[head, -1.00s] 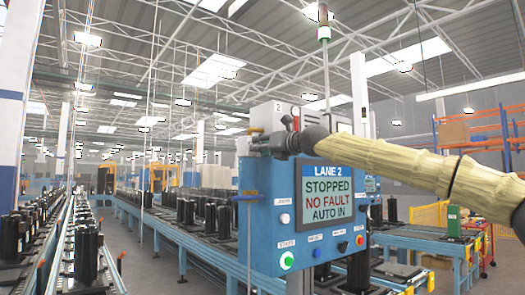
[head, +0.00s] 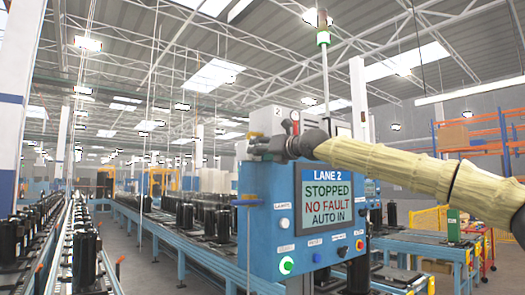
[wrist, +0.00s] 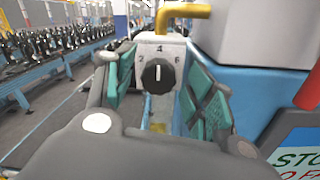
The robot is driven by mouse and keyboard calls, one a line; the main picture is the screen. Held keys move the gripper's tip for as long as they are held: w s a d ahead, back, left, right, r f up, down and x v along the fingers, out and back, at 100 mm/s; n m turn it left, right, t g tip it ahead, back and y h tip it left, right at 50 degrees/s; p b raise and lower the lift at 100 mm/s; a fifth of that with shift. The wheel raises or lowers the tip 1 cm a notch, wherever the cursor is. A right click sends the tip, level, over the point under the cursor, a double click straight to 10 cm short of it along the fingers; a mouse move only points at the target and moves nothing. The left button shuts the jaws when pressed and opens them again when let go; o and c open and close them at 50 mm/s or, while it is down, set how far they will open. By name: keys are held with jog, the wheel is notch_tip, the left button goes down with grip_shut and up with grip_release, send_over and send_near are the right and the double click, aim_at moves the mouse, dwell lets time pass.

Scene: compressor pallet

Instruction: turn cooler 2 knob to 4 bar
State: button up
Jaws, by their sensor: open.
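The cooler 2 knob (wrist: 157,76) is black and round, on a pale plate (wrist: 148,50) marked 2, 4 and 6. Its white pointer line appears to stand straight up, toward the 4. My gripper (wrist: 160,82) is open, with one teal-padded finger on each side of the knob; I cannot tell whether either finger touches it. In the head view my gripper (head: 268,147) is at the upper left corner of the blue lane 2 panel (head: 262,225). It hides the knob there.
A yellow pipe (wrist: 185,11) bends just above the knob plate. The lane 2 screen (head: 328,200) reads stopped, no fault, auto in. Conveyors with black compressors (head: 205,215) run to the left.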

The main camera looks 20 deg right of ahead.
jog(key=v, duration=1.2)
jog(key=shift+d, duration=0.2)
